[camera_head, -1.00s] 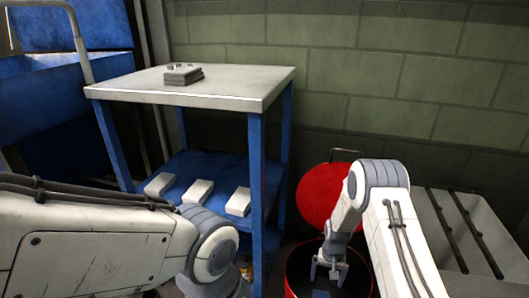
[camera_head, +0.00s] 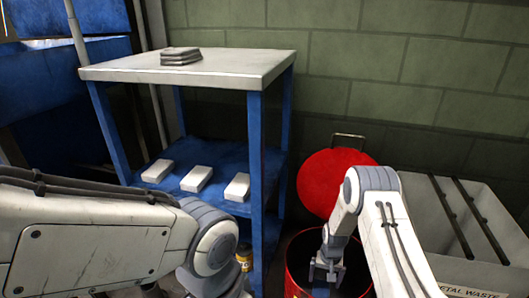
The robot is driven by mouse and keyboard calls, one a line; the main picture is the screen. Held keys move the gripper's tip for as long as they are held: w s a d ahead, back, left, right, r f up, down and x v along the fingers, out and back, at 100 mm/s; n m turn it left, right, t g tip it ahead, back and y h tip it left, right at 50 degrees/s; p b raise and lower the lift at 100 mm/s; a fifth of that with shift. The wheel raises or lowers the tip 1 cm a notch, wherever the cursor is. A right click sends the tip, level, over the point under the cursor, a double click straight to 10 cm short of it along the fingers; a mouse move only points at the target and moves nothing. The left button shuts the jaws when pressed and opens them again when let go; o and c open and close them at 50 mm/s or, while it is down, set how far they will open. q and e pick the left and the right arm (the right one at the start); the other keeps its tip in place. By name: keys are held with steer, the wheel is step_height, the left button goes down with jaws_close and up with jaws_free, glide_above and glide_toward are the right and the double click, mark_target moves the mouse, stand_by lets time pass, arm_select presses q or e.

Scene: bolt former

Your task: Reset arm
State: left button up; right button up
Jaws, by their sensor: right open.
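My right arm (camera_head: 385,225) comes in from the lower right and bends down. My right gripper (camera_head: 326,276) is open and points down over the mouth of the red round bin (camera_head: 302,287). Nothing can be made out between its fingers, though the bin's inside is dark. My left arm (camera_head: 95,240) crosses the lower left, with its rounded joint in front of the blue-legged table. The left gripper is out of view.
The table (camera_head: 225,66) holds a small grey stack (camera_head: 181,56). Three white blocks (camera_head: 197,179) lie on its blue lower shelf. The bin's red lid (camera_head: 330,182) stands raised behind it. A grey metal waste container (camera_head: 470,271) is at right. A green wall closes the back.

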steer(key=s+r+p, duration=0.2)
steer(key=r+p, duration=0.9)
steer(key=s+a+r+n+p, duration=0.1)
steer(key=s+r+p, duration=0.2)
steer(key=r+p, duration=0.8)
steer(key=s+r+p, duration=0.3)
steer(key=r+p, duration=0.8)
steer(key=r, duration=0.1)
steer(key=shift+a+r+n, duration=0.15)
steer(key=shift+r+n, duration=0.05)
steer(key=shift+n, duration=0.1)
steer(key=shift+p, duration=0.3)
